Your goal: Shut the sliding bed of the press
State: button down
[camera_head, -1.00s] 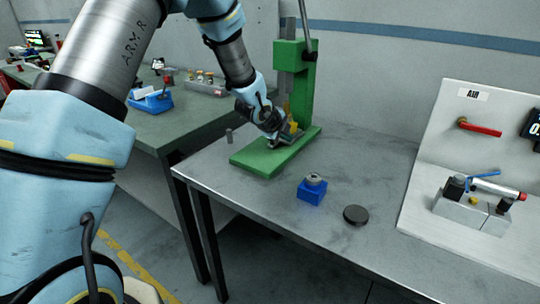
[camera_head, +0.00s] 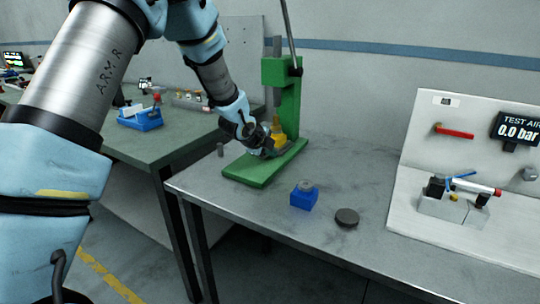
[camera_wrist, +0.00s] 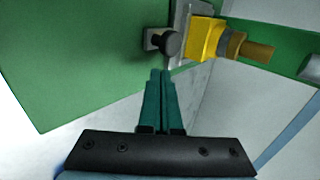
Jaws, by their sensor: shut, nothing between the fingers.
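The green press (camera_head: 281,95) stands on the bench, with its flat green base (camera_head: 262,170) in front of its column. A yellow block (camera_head: 278,138) sits low at the column; it also shows in the wrist view (camera_wrist: 205,40). There it is on a small grey metal plate (camera_wrist: 181,28), which looks like the sliding bed, with a black knob (camera_wrist: 167,43) on its near side. My gripper (camera_wrist: 161,74) is shut and empty, its green fingertips just below the knob. I cannot tell whether they touch it. In the head view my gripper (camera_head: 265,152) hides most of the bed.
A blue block with a grey round top (camera_head: 303,196) and a dark disc (camera_head: 347,217) lie right of the press. A small grey cylinder (camera_head: 220,150) stands to its left. A white panel with a valve fixture (camera_head: 455,200) is at the right. The bench front is clear.

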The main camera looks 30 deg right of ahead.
jog(key=b+v, duration=0.1)
jog(key=v, duration=0.9)
jog(key=w+a+f+n+y, duration=0.2)
jog(key=a+n+y, duration=0.4)
jog(key=a+n, duration=1.5)
jog(key=s+a+n+g, duration=0.1)
jog(key=s+a+n, duration=0.1)
jog(key=a, duration=0.4)
jog(key=s+a+n+g+y, duration=0.1)
jog(key=s+a+n, duration=0.2)
jog(key=s+a, duration=0.2)
jog(key=s+a+f+n+g+y, duration=0.1)
jog(key=s+a+n, duration=0.2)
jog(key=a, duration=0.6)
jog(key=shift+s, duration=0.55)
